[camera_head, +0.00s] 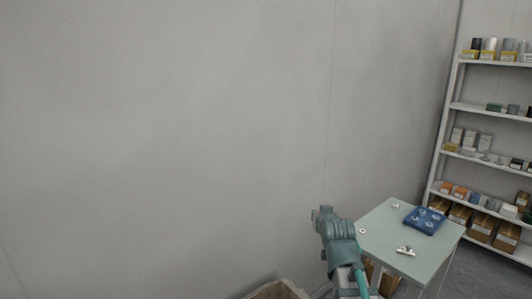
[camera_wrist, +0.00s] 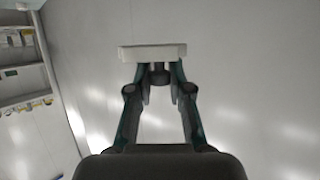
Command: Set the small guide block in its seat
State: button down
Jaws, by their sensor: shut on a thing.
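My gripper (camera_wrist: 160,72) is shut on a pale, bar-shaped block (camera_wrist: 152,52), which I take for the small guide block. The block lies crosswise at the fingertips, with a dark round part between the fingers just behind it. In the head view my gripper (camera_head: 322,216) is raised left of the table, and the block cannot be made out there. A blue fixture (camera_head: 425,221) with pale round features sits on the table's far right part, apart from my gripper. Which part of it is the seat cannot be told.
The pale green table (camera_head: 385,237) carries a silver part (camera_head: 405,250) near its front, a small white ring (camera_head: 362,231) at left and a small pale piece (camera_head: 395,206) at the back. A cardboard box (camera_head: 275,291) stands low at left. Stocked shelves (camera_head: 490,108) stand at right.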

jog(key=shift+a+r, duration=0.1)
jog(key=shift+r, duration=0.15)
notch_tip(320, 180, down, 16)
jog(key=s, duration=0.2)
jog(key=shift+s, duration=0.25)
